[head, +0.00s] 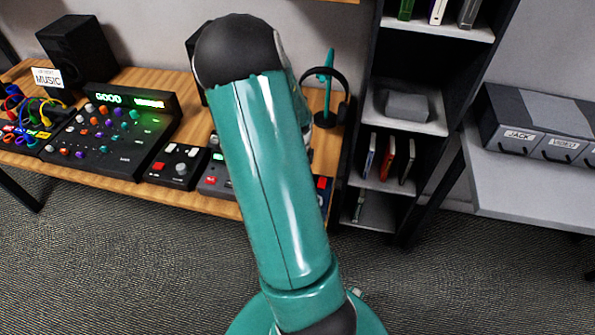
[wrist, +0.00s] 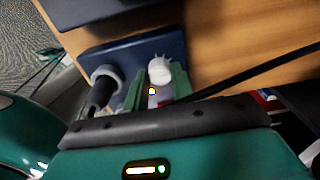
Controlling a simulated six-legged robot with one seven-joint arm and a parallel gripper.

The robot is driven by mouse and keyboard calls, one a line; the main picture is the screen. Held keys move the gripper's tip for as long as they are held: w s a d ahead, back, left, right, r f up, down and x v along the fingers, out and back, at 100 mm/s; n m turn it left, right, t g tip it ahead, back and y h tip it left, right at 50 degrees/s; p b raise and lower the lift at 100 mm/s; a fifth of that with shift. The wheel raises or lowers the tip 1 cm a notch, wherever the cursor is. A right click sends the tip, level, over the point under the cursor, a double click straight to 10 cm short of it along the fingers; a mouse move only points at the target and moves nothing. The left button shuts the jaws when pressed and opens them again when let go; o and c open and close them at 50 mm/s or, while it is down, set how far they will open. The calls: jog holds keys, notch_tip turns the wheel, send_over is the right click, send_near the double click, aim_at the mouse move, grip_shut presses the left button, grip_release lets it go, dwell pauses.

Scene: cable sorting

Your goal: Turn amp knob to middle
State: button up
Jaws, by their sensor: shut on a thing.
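In the wrist view, the amp is a dark blue box (wrist: 120,58) on the wooden desk. A white knob (wrist: 160,69) stands out from its face. My gripper (wrist: 158,82) has its green fingers on either side of the knob and is shut on it. A small lit yellow spot shows on the face between the fingers. The knob's pointer mark cannot be made out. In the head view, my arm covers the gripper and the knob; a dark blue corner (head: 323,184) beside the arm may be the amp.
A black plug (wrist: 103,88) with a cable sits in the amp left of the fingers. A black cable (wrist: 255,70) crosses close on the right. The mixer (head: 110,130), small pedals (head: 178,166) and headphones (head: 335,98) stand on the desk (head: 215,204). A shelf (head: 395,125) stands at right.

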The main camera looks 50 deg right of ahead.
jog(key=o, duration=1)
notch_tip(320, 180, up, 14)
jog(key=shift+f, duration=0.1)
